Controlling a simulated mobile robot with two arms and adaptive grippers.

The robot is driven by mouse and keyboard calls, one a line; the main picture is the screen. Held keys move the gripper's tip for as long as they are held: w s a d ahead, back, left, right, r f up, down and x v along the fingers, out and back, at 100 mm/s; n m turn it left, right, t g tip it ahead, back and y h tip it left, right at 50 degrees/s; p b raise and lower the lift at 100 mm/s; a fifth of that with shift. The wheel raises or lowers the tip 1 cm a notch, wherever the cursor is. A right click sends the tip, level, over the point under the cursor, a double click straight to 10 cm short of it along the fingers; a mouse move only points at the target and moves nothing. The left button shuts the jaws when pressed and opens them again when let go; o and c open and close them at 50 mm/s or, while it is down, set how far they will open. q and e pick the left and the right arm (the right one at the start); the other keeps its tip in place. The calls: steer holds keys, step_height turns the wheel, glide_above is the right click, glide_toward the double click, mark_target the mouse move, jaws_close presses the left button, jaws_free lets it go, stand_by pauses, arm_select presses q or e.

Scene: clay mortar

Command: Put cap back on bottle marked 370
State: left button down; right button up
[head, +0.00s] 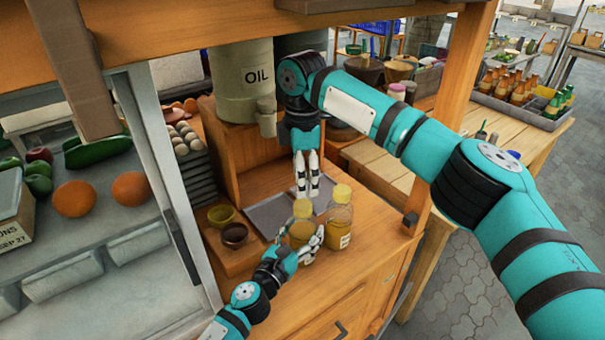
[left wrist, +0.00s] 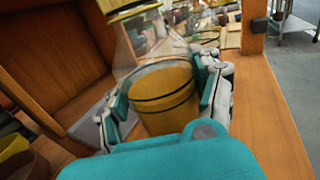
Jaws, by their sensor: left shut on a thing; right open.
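My left gripper (head: 302,246) is shut on the left glass bottle (head: 300,231), which stands upright on the wooden counter and holds a yellow-brown content. A yellow cap (head: 303,208) shows at the top of this bottle; I cannot tell how firmly it sits. In the left wrist view the fingers flank the bottle (left wrist: 162,95), with the yellow cap (left wrist: 130,8) cut by the top edge. My right gripper (head: 307,190) is open, pointing down just above and behind that cap. A second bottle (head: 339,222) with a yellow cap (head: 341,193) stands to the right; its label is too small to read.
A grey tray (head: 268,215) lies behind the bottles. Two small bowls (head: 222,215) (head: 234,235) sit to the left. A container marked OIL (head: 243,85) stands at the back. The counter's right edge is close to the second bottle.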

mark_target(303, 204)
steer(key=shift+f, duration=3.95)
steer(key=c, duration=1.3)
steer(key=shift+o, duration=0.2)
steer(key=m, duration=0.2)
steer(key=shift+m, duration=0.4)
steer(key=m, duration=0.5)
steer(key=shift+f, duration=0.1)
steer(key=m, duration=0.7)
steer(key=o, duration=1.4)
steer(key=shift+c, duration=0.2)
